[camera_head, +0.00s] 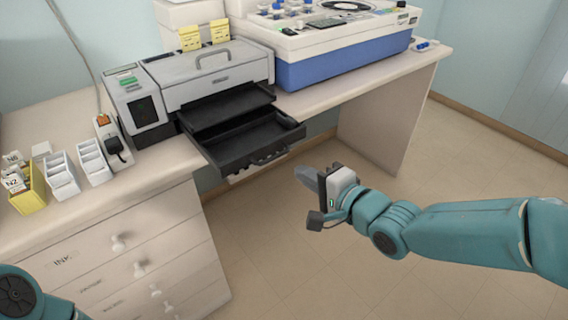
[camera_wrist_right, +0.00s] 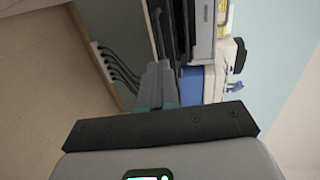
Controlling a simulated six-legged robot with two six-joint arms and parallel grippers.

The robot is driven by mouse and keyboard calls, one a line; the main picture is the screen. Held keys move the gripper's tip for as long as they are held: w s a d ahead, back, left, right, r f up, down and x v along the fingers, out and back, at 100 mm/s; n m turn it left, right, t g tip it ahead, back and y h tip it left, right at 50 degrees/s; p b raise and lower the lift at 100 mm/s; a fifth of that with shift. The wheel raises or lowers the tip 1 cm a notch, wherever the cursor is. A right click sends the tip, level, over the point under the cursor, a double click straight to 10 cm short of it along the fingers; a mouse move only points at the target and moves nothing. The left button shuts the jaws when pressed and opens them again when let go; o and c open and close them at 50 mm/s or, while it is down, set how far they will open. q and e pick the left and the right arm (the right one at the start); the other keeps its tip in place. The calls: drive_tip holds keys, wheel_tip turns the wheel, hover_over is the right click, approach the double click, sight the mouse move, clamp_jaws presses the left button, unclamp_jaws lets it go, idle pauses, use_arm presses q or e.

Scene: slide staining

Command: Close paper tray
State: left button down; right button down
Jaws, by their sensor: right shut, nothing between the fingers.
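The paper tray (camera_head: 240,145) is black and sticks out from the front of the grey printer (camera_head: 215,75), past the counter's front edge. A second black panel (camera_head: 225,105) lies above its rear part. My right gripper (camera_head: 308,178) is shut and empty. It hangs over the floor, in front of the tray and to its right, apart from it in the head view. In the right wrist view its fingers (camera_wrist_right: 158,85) are together, with dark printer parts beyond them. Of my left arm only a teal part shows at the bottom left corner; its gripper is out of view.
A blue and white machine (camera_head: 340,55) stands right of the printer. White racks (camera_head: 92,160), a yellow box (camera_head: 28,190) and a small device (camera_head: 112,138) stand to the left. Drawers with knobs (camera_head: 130,255) are below. The floor around my right gripper is clear.

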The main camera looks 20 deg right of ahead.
use_arm(q)
drive_tip(key=shift+d+f, duration=0.1)
drive_tip(key=shift+f, duration=0.05)
use_arm(e)
drive_tip(key=x, duration=0.7)
drive_tip(key=shift+w+f, duration=0.1)
